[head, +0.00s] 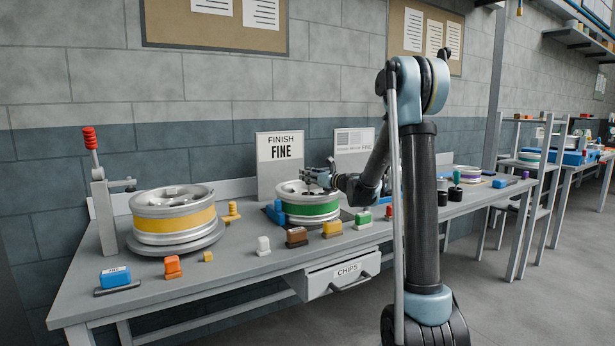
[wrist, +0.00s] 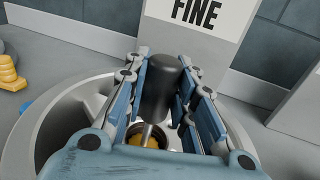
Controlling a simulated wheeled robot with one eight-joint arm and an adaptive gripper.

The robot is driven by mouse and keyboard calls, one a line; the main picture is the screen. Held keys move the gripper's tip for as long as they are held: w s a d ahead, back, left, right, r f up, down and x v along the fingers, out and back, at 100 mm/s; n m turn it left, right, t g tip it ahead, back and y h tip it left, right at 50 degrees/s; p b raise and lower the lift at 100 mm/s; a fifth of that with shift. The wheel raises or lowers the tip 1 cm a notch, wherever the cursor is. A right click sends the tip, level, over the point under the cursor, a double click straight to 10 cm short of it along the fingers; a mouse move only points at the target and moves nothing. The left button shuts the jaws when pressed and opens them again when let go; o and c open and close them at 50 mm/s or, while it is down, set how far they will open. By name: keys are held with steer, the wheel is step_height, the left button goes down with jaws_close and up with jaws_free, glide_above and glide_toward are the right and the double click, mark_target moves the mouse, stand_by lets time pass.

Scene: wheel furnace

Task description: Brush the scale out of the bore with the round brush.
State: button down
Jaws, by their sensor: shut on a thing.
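The wheel with a green band (head: 312,210) lies flat on the bench in the head view. Its pale rim (wrist: 45,125) fills the lower part of the wrist view. My gripper (head: 318,178) is over the middle of this wheel. In the wrist view its fingers are closed around a dark cylindrical handle (wrist: 165,92), which I take to be the round brush. A metal shaft (wrist: 147,135) shows below the handle, over a brownish bore opening (wrist: 146,143). The brush head and any scale in the bore cannot be made out; how deep the brush sits is unclear.
A yellow-banded wheel (head: 174,221) lies on a round stand at left, beside a red-handled lever (head: 91,146). Several small coloured blocks, such as the brown one (head: 297,237), line the bench front above the CHIPS drawer (head: 338,275). A FINISH FINE sign (head: 280,160) stands behind the green-banded wheel.

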steer(key=shift+f, duration=0.25)
steer(key=shift+r, duration=0.1)
steer(key=c, duration=2.4)
jaws_free()
steer(key=shift+s+r, duration=0.1)
steer(key=shift+r, duration=1)
steer(key=c, duration=2.4)
jaws_free()
steer(key=c, duration=2.4)
jaws_free()
steer(key=shift+f, duration=1.2)
steer(key=c, duration=2.4)
jaws_free()
steer(key=c, duration=2.4)
jaws_free()
steer(key=shift+r, duration=0.15)
